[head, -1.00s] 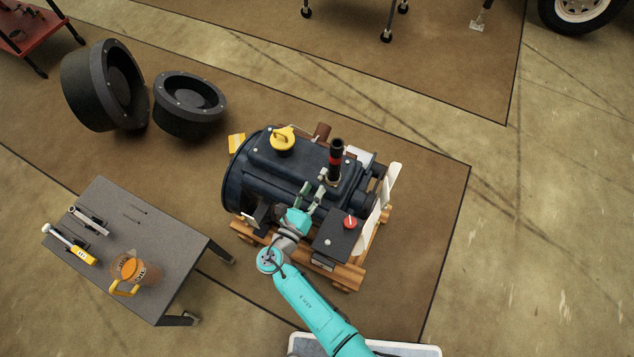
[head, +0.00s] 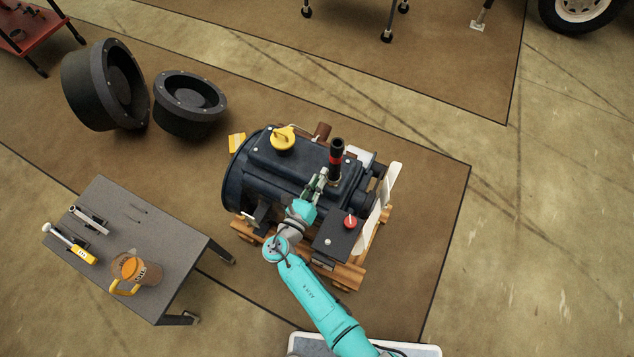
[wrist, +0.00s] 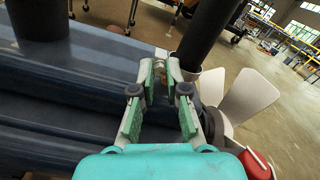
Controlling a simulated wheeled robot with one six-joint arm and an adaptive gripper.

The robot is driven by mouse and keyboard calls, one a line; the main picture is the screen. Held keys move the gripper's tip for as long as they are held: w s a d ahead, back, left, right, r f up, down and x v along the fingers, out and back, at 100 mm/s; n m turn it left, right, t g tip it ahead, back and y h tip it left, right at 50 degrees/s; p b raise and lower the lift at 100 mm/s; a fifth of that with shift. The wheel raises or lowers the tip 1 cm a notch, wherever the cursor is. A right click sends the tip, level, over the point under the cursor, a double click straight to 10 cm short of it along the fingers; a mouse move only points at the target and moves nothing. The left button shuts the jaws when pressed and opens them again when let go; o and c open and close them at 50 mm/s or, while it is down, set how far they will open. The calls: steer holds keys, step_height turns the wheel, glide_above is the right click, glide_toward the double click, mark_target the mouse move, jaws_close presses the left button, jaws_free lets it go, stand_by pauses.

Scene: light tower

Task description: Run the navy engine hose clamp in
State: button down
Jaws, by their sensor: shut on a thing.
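The navy engine (head: 296,178) sits on a wooden pallet (head: 348,272). A black hose (head: 337,152) with a red band stands upright from its top, and shows large in the wrist view (wrist: 207,32). A metal hose clamp (head: 334,180) is at the hose's base. My gripper (head: 322,180) reaches over the engine to the hose's near left side. In the wrist view its fingertips (wrist: 167,72) are drawn close together beside the hose's lower end, shut on a small part of the clamp. The fingers mostly hide that part.
A white fan (head: 389,192) is at the engine's right, with a red-knobbed box (head: 338,236) in front. A yellow cap (head: 283,140) is on top. A grey table (head: 160,215) at left holds tools and an orange-lidded jug (head: 138,270).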

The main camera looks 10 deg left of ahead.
steer(key=shift+m, duration=0.3)
steer(key=m, duration=0.5)
steer(key=shift+m, duration=0.3)
steer(key=m, duration=0.6)
stand_by(0.5)
steer(key=c, duration=1.2)
jaws_free()
